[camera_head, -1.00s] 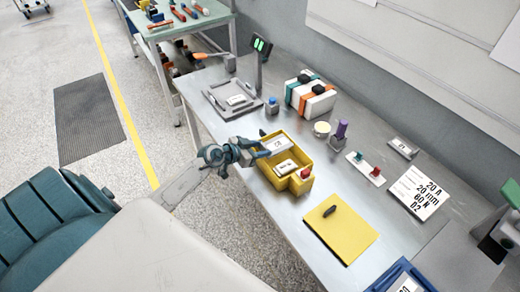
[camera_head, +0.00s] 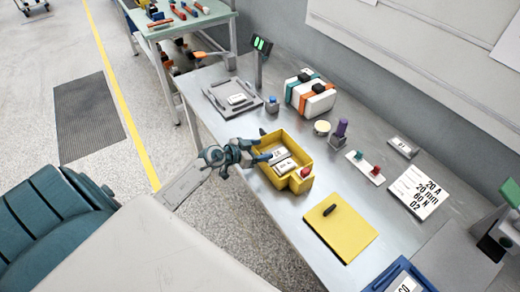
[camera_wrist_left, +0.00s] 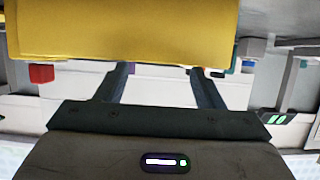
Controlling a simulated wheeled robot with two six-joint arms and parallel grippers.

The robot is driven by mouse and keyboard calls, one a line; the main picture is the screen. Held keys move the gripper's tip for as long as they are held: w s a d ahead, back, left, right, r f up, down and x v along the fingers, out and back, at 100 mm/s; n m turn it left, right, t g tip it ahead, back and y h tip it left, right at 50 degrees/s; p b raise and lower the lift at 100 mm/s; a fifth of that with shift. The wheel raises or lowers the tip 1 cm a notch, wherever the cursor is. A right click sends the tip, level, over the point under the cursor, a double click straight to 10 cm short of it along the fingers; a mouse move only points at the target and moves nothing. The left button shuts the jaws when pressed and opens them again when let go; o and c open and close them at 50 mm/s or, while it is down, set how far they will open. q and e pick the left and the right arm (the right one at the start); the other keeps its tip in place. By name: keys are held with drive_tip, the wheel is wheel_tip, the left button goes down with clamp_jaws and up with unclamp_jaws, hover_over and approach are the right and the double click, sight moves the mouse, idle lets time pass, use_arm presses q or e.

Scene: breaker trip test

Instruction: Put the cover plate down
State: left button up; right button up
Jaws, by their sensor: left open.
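A yellow plate with a black handle (camera_head: 352,240), which looks like the cover plate, lies flat on the bench. A yellow open box (camera_head: 304,153) stands to its upper left, with a red button on its near corner. Two white labelled blocks (camera_head: 287,166) lie inside the box, side by side. My left gripper (camera_head: 258,151) is open at the box's left side, its fingers by the rim. In the left wrist view the fingers (camera_wrist_left: 162,88) are apart with nothing between them, and a yellow surface fills the top. My right gripper is not in view.
A grey tray (camera_head: 213,103), a blue-topped post (camera_head: 272,105) and a strapped white case (camera_head: 318,104) stand behind. A strip with red and green knobs (camera_head: 365,168) and a label card (camera_head: 420,191) lie to the right. A blue tray (camera_head: 424,279) is at the front.

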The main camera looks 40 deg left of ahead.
use_arm(q)
drive_tip(key=shift+r, duration=0.5)
drive_tip(key=v, duration=1.2)
drive_tip(key=shift+a, duration=0.1)
drive_tip(key=s+a+f+n+g+y, duration=0.1)
drive_tip(key=s+a+f+n+y, duration=0.2)
drive_tip(key=f, duration=0.7)
drive_tip(key=s+a+f+g+y, duration=0.1)
drive_tip(key=s+a+f+y, duration=0.15)
drive_tip(key=s+f, duration=0.45)
drive_tip(key=s+a+f+n+y, duration=0.1)
drive_tip(key=a+f+n, duration=0.15)
drive_tip(key=f, duration=0.95)
drive_tip(key=s+d+f+g, duration=0.3)
drive_tip(key=s+d+f, duration=0.1)
drive_tip(key=s+f, duration=0.4)
drive_tip(key=s+d+f+g, duration=0.2)
drive_tip(key=s+d+f, duration=0.1)
drive_tip(key=s+f, duration=0.45)
drive_tip(key=s+d+f+m+g, duration=0.1)
drive_tip(key=s+d+f+g, duration=0.3)
drive_tip(key=s+d, duration=0.8)
wheel_tip(320, 180, down, 3)
drive_tip(key=s, duration=0.2)
drive_tip(key=shift+s+h, duration=0.35)
drive_tip(key=shift+s, duration=0.05)
